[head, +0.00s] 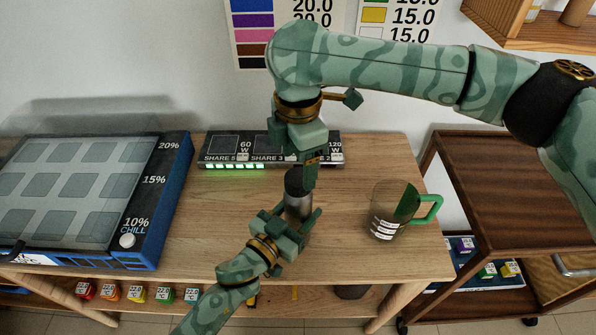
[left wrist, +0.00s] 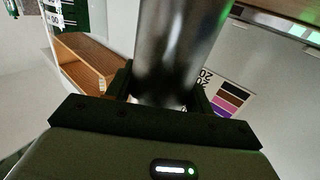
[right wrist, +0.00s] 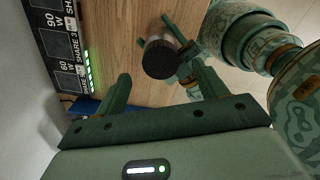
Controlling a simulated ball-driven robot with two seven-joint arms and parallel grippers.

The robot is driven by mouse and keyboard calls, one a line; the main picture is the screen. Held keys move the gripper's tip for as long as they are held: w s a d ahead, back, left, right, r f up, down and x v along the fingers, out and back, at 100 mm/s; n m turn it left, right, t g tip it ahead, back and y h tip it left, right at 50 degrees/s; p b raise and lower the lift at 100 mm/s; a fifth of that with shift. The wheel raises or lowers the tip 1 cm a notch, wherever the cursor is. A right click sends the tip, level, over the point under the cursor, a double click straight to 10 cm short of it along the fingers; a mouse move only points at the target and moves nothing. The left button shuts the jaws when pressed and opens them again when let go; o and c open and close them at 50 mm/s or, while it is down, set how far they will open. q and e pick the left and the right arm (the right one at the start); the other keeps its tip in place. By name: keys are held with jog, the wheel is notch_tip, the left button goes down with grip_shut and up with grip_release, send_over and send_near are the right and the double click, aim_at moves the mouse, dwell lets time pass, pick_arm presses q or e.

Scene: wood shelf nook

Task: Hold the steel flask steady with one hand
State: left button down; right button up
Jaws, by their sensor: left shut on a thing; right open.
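The steel flask (head: 299,208) stands upright on the wooden table, a grey metal cylinder with a dark cap (head: 296,182). My left gripper (head: 300,222) is shut around the flask's body from the front. In the left wrist view the flask (left wrist: 176,50) fills the space between the fingers. My right gripper (head: 306,172) points down close above the cap and is open. In the right wrist view the cap (right wrist: 160,60) lies beyond and between the spread fingers (right wrist: 160,88), apart from them. The lower part of the flask is partly hidden by my left gripper.
A glass mug with a green handle (head: 388,212) stands right of the flask. A charger bar with green lights (head: 235,167) lies behind. A blue chill tray (head: 172,185) stands at left. A dark wooden cart (head: 480,165) is at right. Bare table lies between flask and mug.

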notch_tip(320, 180, up, 8)
jog(key=shift+f, duration=0.25)
pick_arm(q)
jog(key=shift+c, duration=2.4)
grip_release()
jog(key=p+v, duration=0.2)
jog(key=v, duration=1.4)
jog(key=shift+a, duration=0.15)
pick_arm(e)
notch_tip(320, 180, up, 2)
jog(key=shift+s+r, duration=0.15)
jog(key=shift+r, duration=0.1)
pick_arm(q)
jog(key=shift+s, duration=0.1)
